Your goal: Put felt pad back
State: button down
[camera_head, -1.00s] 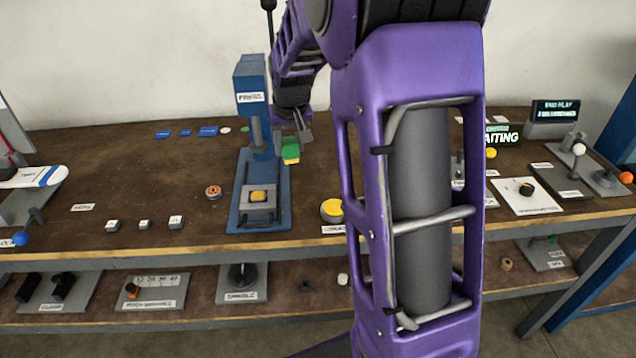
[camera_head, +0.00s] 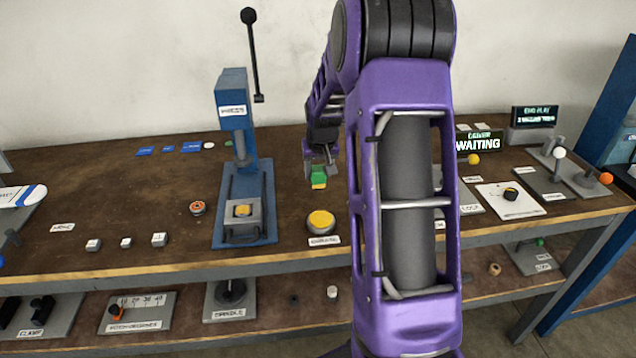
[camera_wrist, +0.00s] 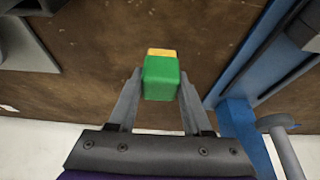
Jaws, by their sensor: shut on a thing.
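A green block with a yellow end (camera_head: 318,178) is held in my gripper (camera_head: 320,168), over the table to the right of the blue press. It also shows in the wrist view (camera_wrist: 160,80), between the two grey fingers. I cannot tell whether this block is the felt pad. Flat blue pieces (camera_head: 190,147) and a white disc (camera_head: 209,146) lie at the back left of the table. The blue press (camera_head: 232,115) stands left of my gripper, with a yellow-topped piece (camera_head: 242,210) on its grey bed.
A large yellow button (camera_head: 321,220) sits near the front edge, close to my gripper. An orange round piece (camera_head: 197,208) and small white blocks (camera_head: 126,243) lie left of the press. A sign reading "WAITING" (camera_head: 478,142) stands at the right. The back middle table is bare.

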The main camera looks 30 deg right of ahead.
aim_at(318, 182)
jog(key=shift+f, duration=1.6)
jog(key=shift+c, duration=1.7)
grip_release()
jog(key=shift+s+r, duration=0.1)
jog(key=shift+r, duration=0.35)
jog(key=v, duration=1.1)
jog(key=shift+r+p, duration=0.2)
jog(key=shift+p, duration=0.25)
